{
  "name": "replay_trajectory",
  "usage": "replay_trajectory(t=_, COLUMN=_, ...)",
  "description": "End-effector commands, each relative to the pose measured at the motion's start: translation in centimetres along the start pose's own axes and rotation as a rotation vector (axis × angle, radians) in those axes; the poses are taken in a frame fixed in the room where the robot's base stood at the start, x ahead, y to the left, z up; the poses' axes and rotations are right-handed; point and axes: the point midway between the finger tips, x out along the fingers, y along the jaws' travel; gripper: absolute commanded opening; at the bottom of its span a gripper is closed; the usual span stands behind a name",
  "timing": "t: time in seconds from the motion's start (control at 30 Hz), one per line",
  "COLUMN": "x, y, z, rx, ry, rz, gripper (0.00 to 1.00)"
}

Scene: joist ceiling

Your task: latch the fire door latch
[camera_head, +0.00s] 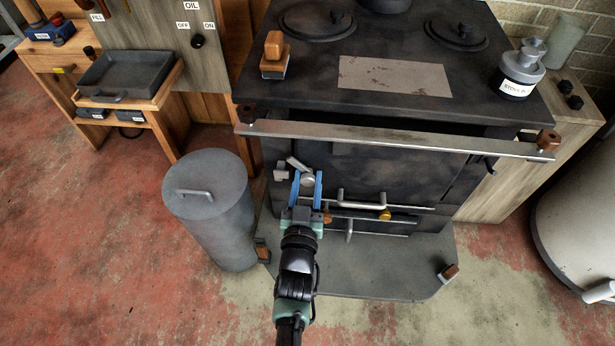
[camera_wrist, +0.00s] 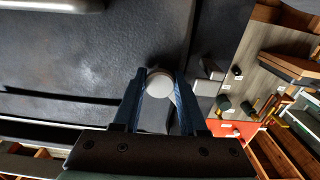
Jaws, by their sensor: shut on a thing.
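The fire door latch (camera_head: 307,181) is a pale metal piece with a round end on the left side of the stove's dark front. Its short arm points up and left in the head view. My gripper (camera_head: 306,176) has its blue fingers shut on the latch, one on each side. In the wrist view the latch's round end (camera_wrist: 159,85) shows between the fingertips (camera_wrist: 160,75). A small grey catch block (camera_head: 281,173) sits just left of the latch; it also shows in the wrist view (camera_wrist: 208,78). The fingers hide part of the latch.
A long rail (camera_head: 400,141) crosses the stove front above my gripper. Metal handles (camera_head: 361,199) lie to the right. A grey lidded bin (camera_head: 208,205) stands close on the left. The hearth plate (camera_head: 385,268) is below, mostly clear.

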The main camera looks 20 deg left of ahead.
Motion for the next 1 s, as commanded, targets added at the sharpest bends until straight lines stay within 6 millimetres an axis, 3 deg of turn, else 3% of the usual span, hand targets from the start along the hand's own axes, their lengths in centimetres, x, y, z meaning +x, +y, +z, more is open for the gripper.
replay_trajectory(t=0.03, x=0.2, y=0.38, z=-0.72, rx=-0.034, ry=0.013, rz=0.008, gripper=0.0)
replay_trajectory(t=1.0, x=0.28, y=0.06, z=-0.8, rx=-0.633, ry=0.017, rz=0.008, gripper=0.0)
